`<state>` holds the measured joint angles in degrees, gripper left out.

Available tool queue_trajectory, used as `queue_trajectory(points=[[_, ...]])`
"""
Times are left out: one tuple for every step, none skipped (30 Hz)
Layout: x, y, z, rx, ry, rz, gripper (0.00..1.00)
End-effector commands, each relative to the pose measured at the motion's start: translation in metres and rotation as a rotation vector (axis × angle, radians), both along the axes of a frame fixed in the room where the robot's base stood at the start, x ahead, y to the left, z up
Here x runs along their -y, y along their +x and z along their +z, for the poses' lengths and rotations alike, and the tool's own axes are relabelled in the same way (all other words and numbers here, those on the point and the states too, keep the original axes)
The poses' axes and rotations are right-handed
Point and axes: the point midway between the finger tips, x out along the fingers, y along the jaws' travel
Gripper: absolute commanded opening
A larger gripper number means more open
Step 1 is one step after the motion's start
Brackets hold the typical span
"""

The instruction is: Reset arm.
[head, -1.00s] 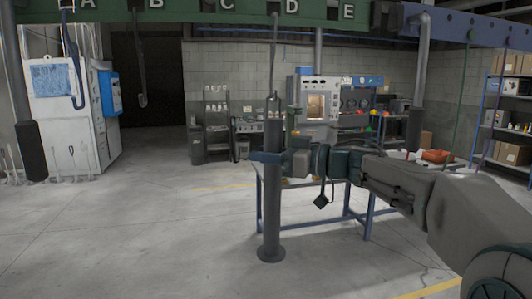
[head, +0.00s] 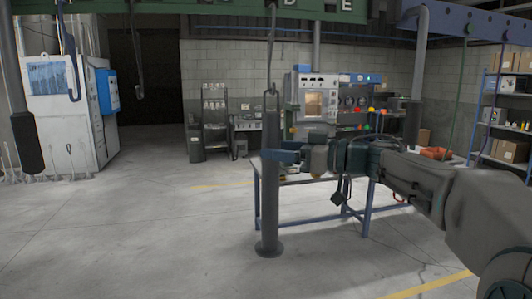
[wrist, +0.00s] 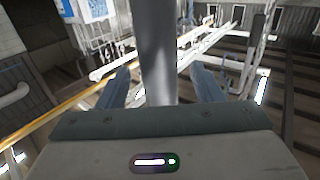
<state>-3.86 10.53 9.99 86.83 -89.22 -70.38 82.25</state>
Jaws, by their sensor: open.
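A dark grey hanging hood (head: 269,205), a long upright tube with a flared foot, hangs by a ring from a strap below the green beam. My gripper (head: 278,155) reaches in from the right at the hood's upper part, with its blue fingers at the tube. In the wrist view the hood (wrist: 155,45) stands between the two fingers of my gripper (wrist: 160,80). Gaps show on both sides of the tube, so the jaws are open around it and not clamped. The fingertips' exact depth past the tube is unclear.
A blue-legged workbench (head: 310,214) stands just behind my gripper. Another dark hood (head: 27,142) hangs at the far left, and a grey one (head: 416,100) at the right. Shelves with boxes (head: 502,110) line the right wall. The floor at left is clear.

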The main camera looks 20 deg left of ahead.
Motion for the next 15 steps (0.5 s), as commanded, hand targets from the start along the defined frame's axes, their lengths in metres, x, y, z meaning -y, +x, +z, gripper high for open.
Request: queue_trajectory(points=[[0.014,0.000,-0.003,0.002,0.000,-0.007,0.60],[0.021,-0.002,-0.003,0.002,0.000,-0.005,0.60],[0.031,-0.002,-0.003,0.001,0.000,-0.006,0.60],[0.038,-0.003,-0.004,0.001,0.000,-0.005,0.60],[0.045,-0.004,-0.003,0.001,-0.001,-0.005,0.60],[0.053,-0.005,-0.003,0.002,-0.001,-0.006,0.60],[0.059,-0.006,-0.003,0.002,0.000,-0.004,0.60],[0.065,-0.006,-0.003,0.001,0.000,-0.004,0.60],[0.072,-0.007,-0.002,0.001,0.000,-0.003,0.60],[0.077,-0.008,-0.002,0.001,-0.001,-0.004,0.60],[0.081,-0.008,-0.002,0.000,0.000,-0.003,0.60],[0.086,-0.009,-0.002,0.001,0.000,-0.002,0.60],[0.089,-0.009,-0.001,0.001,0.000,-0.002,0.60],[0.092,-0.009,-0.001,0.001,0.000,-0.002,0.60],[0.095,-0.010,-0.001,0.001,0.000,-0.001,0.60]])
